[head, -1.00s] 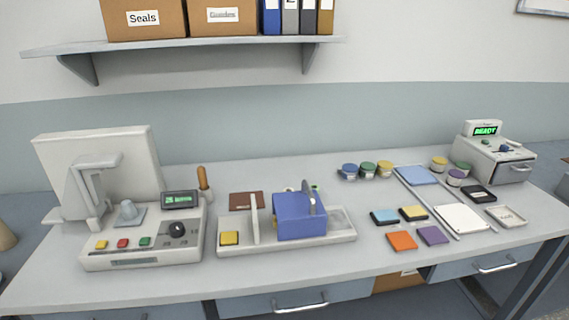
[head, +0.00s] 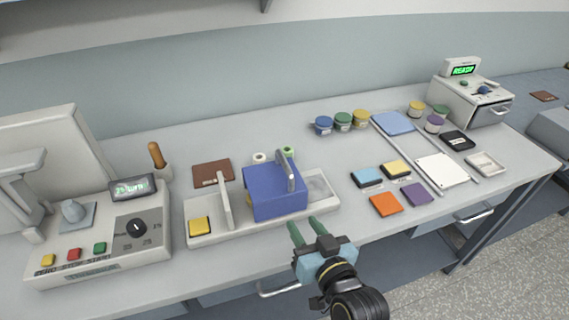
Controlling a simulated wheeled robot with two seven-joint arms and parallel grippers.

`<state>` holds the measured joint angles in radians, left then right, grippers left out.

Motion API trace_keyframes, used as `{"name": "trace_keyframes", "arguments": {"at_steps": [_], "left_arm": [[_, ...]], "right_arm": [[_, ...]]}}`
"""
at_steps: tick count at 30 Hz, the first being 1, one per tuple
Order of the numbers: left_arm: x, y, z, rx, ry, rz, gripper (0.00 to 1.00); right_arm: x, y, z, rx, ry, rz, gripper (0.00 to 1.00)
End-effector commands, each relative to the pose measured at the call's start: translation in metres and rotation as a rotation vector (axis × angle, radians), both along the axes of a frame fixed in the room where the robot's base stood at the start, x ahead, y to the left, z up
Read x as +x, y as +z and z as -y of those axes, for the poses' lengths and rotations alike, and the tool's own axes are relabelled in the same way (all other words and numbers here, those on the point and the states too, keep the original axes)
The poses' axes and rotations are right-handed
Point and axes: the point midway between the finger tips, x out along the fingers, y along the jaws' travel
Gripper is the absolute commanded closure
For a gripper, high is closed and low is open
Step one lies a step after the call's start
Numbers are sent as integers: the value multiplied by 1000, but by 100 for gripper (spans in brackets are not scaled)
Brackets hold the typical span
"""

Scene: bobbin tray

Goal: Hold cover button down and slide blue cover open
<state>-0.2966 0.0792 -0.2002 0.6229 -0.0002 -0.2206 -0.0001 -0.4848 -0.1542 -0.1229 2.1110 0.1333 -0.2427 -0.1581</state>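The blue cover (head: 262,197) sits on the pale base (head: 245,228) in the middle of the bench, with a grey arched handle (head: 290,172) on its right part. A yellow button (head: 200,227) is at the left end of the same base, left of an upright pale plate (head: 223,198). My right gripper (head: 304,232) is at the front edge of the bench, in front of the blue cover and to its right. Its two green fingers are apart with nothing between them, and it does not appear to touch the cover. My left gripper is out of view.
A machine with a dial and small buttons (head: 100,240) stands at the left. Two small spools (head: 287,152) sit behind the cover.

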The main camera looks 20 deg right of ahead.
Motion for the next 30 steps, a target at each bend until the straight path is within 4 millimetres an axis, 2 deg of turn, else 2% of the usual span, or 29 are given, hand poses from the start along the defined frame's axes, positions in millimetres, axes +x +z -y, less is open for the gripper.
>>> {"name": "trace_keyframes", "arguments": {"at_steps": [1,3,6,11,24,30], "left_arm": [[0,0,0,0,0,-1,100],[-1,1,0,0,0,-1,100],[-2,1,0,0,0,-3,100],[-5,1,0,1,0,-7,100],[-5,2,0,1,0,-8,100],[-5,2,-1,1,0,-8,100]], "right_arm": [[3,15,2,15,-25,57,64],[5,29,5,27,-51,114,64],[7,39,7,34,-69,156,64],[21,41,7,36,-73,166,64],[102,40,4,36,-72,163,64],[129,39,4,34,-71,162,64]]}}
